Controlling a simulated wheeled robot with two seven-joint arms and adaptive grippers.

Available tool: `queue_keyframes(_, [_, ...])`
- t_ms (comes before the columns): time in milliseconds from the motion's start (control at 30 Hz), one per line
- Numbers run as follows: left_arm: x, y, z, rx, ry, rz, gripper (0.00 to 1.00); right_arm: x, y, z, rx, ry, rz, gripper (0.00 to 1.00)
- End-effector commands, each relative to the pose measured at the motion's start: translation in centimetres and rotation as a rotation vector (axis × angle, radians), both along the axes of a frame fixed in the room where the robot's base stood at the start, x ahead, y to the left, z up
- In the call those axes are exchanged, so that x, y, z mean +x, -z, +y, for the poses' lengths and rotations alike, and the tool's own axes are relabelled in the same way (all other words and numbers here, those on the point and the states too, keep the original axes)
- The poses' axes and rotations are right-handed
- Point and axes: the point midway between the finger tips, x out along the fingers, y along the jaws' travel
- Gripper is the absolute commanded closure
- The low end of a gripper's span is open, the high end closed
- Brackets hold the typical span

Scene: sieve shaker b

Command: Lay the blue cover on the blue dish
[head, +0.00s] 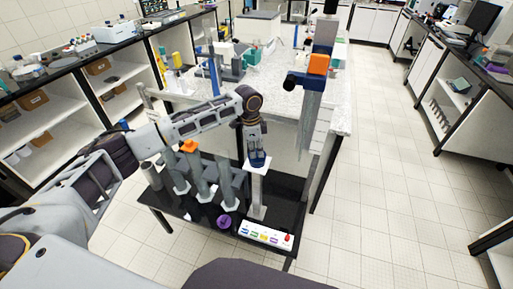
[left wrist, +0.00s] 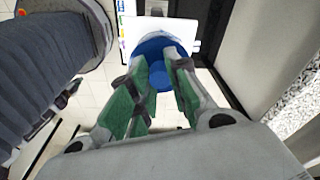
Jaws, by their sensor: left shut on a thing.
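My left gripper (head: 257,152) points down over a small white square plate (head: 250,167) on a grey post. Its fingers are closed around a blue round piece (head: 258,161), taken as the blue cover. In the left wrist view the blue piece (left wrist: 158,76) shows between and beyond the green finger pads, above the white plate (left wrist: 128,32). The blue dish cannot be told apart from the cover; whether they touch is unclear. My right gripper is out of view.
A black low table (head: 180,222) carries several grey posts, one with an orange top piece (head: 189,146). A purple round piece (head: 224,221) and a white panel with coloured marks (head: 262,236) lie near its front. A tall grey stand with an orange block (head: 318,65) rises behind.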

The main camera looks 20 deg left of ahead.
Motion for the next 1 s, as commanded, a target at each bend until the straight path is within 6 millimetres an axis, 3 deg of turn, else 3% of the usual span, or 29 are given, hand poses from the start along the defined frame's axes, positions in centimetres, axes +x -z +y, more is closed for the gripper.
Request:
queue_keyframes(533, [0.0, 0.2, 0.0, 0.000, 0.001, 0.000, 0.94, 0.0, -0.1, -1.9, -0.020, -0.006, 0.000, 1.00])
queue_keyframes(1000, [0.0, 0.6, 0.0, -0.001, 0.001, 0.001, 0.94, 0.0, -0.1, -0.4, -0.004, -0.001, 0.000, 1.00])
